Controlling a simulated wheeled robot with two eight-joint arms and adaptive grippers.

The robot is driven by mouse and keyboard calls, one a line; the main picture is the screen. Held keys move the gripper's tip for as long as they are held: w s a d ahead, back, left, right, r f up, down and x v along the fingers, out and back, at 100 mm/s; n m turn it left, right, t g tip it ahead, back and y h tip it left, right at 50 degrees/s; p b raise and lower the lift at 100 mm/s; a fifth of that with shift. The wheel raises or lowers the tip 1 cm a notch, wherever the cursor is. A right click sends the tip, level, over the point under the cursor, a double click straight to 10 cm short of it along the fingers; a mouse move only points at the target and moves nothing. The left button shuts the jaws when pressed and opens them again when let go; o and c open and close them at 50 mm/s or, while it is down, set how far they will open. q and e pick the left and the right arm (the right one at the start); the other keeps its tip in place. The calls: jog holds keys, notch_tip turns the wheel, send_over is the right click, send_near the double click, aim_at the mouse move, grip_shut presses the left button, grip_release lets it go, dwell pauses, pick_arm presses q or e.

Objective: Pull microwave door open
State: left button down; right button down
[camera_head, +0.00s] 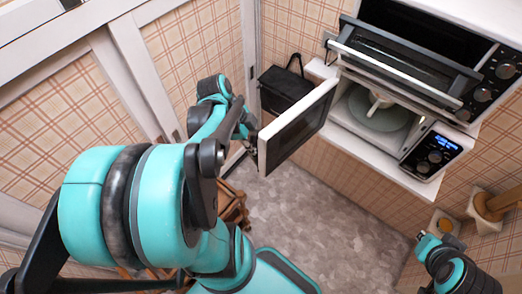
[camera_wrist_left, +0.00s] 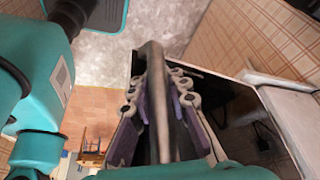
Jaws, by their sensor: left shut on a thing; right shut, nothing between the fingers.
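The microwave (camera_head: 433,150) sits in a white cabinet at the upper right of the head view. Its door (camera_head: 298,122) is swung wide open to the left, and the cavity with its round turntable (camera_head: 378,110) shows. My left gripper (camera_head: 250,138) is at the door's free edge, partly hidden by my arm. In the left wrist view, its fingers (camera_wrist_left: 158,98) are shut on a long grey bar, the door's handle (camera_wrist_left: 153,65). My right gripper (camera_head: 428,243) is shut and empty at the lower right, well apart from the microwave.
An oven (camera_head: 400,65) with its front tipped open sits above the microwave. A black bag or box (camera_head: 286,85) stands behind the door. Wooden items in white holders (camera_head: 490,208) are at the right. Plaid walls enclose the left side; grey floor (camera_head: 310,210) is clear below.

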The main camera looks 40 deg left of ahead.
pick_arm(q)
jog(key=shift+s+a+f, duration=0.1)
jog(key=shift+s+a, duration=0.15)
jog(key=shift+a, duration=0.15)
pick_arm(e)
jog(key=shift+a+f, duration=0.1)
jog(key=shift+a, duration=0.05)
pick_arm(q)
jog(key=c, duration=1.7)
grip_release()
jog(key=shift+o, duration=0.7)
jog(key=shift+s+a, duration=0.2)
jog(key=shift+s, duration=0.2)
jog(key=shift+w, duration=0.1)
pick_arm(e)
jog(key=shift+s+a, duration=0.2)
jog(key=shift+s, duration=0.2)
pick_arm(q)
jog(key=shift+w, duration=0.1)
jog(key=v, duration=1.2)
pick_arm(e)
jog(key=shift+d, duration=0.1)
